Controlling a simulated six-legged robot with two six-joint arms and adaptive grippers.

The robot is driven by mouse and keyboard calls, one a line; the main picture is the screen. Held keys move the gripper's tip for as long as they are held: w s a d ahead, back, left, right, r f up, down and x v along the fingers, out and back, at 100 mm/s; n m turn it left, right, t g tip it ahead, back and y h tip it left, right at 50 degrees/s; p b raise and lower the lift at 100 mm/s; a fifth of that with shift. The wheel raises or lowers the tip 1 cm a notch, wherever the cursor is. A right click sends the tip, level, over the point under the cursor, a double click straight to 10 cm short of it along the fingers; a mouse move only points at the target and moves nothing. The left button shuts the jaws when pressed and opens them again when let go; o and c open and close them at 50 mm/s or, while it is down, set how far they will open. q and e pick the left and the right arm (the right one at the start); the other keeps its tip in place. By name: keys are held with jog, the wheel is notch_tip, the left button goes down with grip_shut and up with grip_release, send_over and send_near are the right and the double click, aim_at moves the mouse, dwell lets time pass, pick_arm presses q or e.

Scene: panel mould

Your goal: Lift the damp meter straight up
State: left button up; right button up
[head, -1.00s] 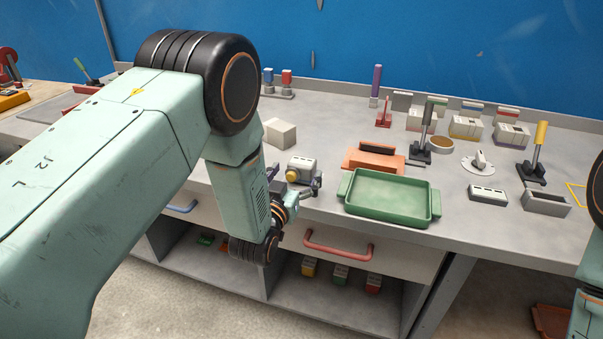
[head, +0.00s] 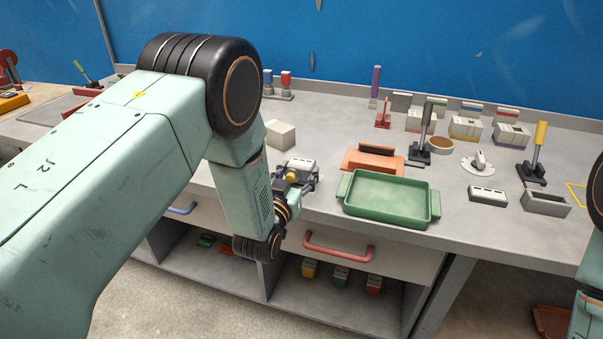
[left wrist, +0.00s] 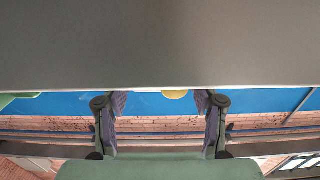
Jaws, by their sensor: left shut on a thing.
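The damp meter, which I take to be the small cream box (head: 301,163) with a yellow knob, is at the bench's front edge in the head view, left of the green tray. My left gripper (head: 299,181) is shut on it from the front and hides much of its face. I cannot tell whether its base touches the bench. In the left wrist view my left gripper (left wrist: 160,102) shows two dark fingers apart, with a yellow bit of the meter (left wrist: 175,94) between them, mostly hidden by a grey slab. My right gripper is not in view.
The green tray (head: 345,205) stands close to the right of the meter, with an orange holder (head: 372,160) behind it. A pale block (head: 281,134) lies behind the meter. A drawer with a red handle (head: 338,248) is below the bench edge.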

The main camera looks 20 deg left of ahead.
pick_arm(q)
jog(key=shift+a, duration=0.1)
jog(key=c, duration=0.4)
jog(key=shift+c, duration=0.2)
jog(key=shift+r, duration=0.15)
